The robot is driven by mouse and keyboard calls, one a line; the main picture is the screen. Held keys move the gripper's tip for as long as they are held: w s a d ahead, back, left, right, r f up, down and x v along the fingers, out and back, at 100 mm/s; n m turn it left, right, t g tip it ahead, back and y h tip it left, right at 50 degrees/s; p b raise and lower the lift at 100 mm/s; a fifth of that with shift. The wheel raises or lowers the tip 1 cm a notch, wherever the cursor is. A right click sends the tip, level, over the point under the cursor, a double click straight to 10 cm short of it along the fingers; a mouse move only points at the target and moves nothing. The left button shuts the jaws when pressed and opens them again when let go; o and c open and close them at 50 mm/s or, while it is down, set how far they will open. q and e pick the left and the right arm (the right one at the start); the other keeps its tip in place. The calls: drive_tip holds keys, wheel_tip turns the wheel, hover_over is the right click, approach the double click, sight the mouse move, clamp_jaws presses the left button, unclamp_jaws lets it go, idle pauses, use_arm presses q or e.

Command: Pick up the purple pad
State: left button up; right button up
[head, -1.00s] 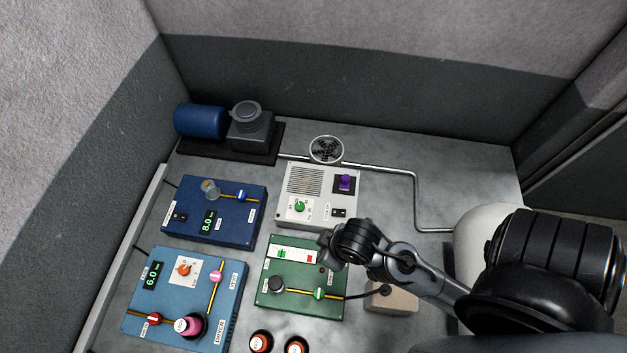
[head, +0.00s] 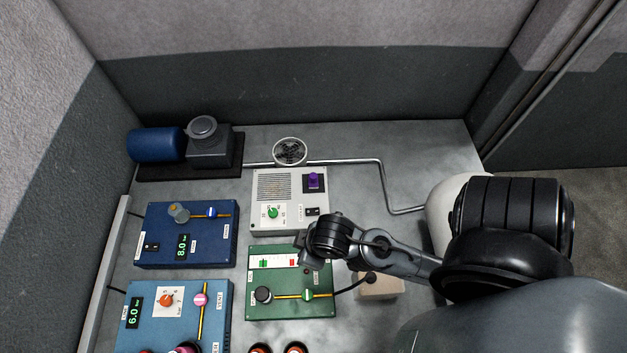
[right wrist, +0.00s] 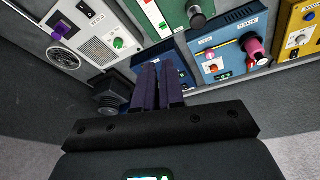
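A small purple piece (head: 313,181) stands on a black square at the upper right of the white panel box (head: 262,214). I take it for the purple pad. It also shows at the upper left of the right wrist view (right wrist: 60,28), well apart from my fingers. My right gripper (right wrist: 158,68) has its two dark fingers close together, with nothing visible held between them. In the head view my right wrist hangs over the green box (head: 290,310), in front of the white box, and hides the fingertips. My left gripper is not in view.
A beige block (head: 382,289) is right of the green box. Bare table shows right of the white box.

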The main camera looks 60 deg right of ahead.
drive_tip(key=o, duration=1.3)
